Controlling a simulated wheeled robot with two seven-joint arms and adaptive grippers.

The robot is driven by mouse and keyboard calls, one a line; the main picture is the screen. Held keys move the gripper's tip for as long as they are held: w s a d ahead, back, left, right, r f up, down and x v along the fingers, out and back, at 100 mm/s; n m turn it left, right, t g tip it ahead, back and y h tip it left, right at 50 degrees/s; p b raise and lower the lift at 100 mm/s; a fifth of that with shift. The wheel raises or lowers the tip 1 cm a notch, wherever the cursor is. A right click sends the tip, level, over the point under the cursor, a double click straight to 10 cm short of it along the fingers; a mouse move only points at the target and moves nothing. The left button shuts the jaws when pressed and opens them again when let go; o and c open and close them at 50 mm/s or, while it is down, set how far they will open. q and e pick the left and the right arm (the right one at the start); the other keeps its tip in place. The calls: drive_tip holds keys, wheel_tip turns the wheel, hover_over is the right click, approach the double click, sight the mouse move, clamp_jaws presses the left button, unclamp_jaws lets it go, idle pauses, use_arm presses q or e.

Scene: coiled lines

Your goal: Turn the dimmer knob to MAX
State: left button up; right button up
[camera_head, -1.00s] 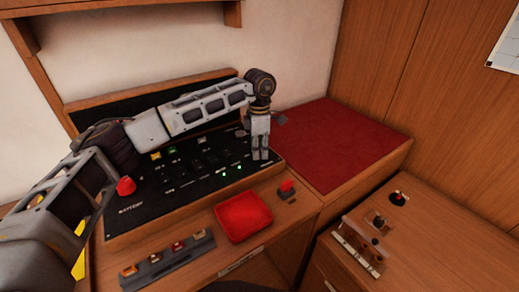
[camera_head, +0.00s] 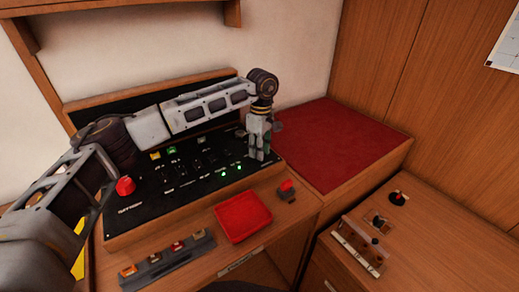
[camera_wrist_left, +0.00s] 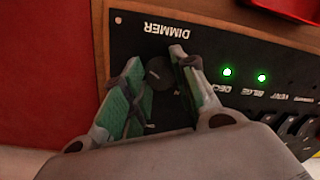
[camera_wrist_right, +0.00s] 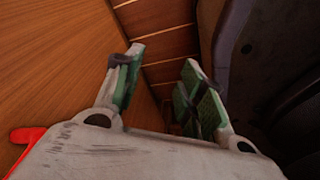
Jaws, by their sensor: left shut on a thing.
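The dimmer knob (camera_wrist_left: 158,72) is a dark round knob on the black panel, beside the upside-down DIMMER label in the left wrist view. My left gripper (camera_wrist_left: 157,60) is around it, with a green-padded finger on each side, shut on it. In the head view my left gripper (camera_head: 258,157) points down at the panel's right end and hides the knob. I cannot read the knob's pointer or a MAX mark. My right gripper (camera_wrist_right: 163,58) shows only in its own wrist view, with its fingers apart and nothing between them.
The black switch panel (camera_head: 150,205) has several switches, lit green lamps and a red knob (camera_head: 125,186) at its left. A red tray (camera_head: 243,216) and a red-topped lever (camera_head: 286,190) stand in front. A red mat (camera_head: 345,145) lies clear at the right.

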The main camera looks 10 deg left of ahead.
idle(0.5)
use_arm(q)
drive_tip(key=o, duration=1.1)
drive_tip(key=shift+c, duration=0.2)
wheel_tip(320, 180, up, 12)
drive_tip(key=shift+w, duration=0.35)
drive_tip(key=shift+s+d, duration=0.1)
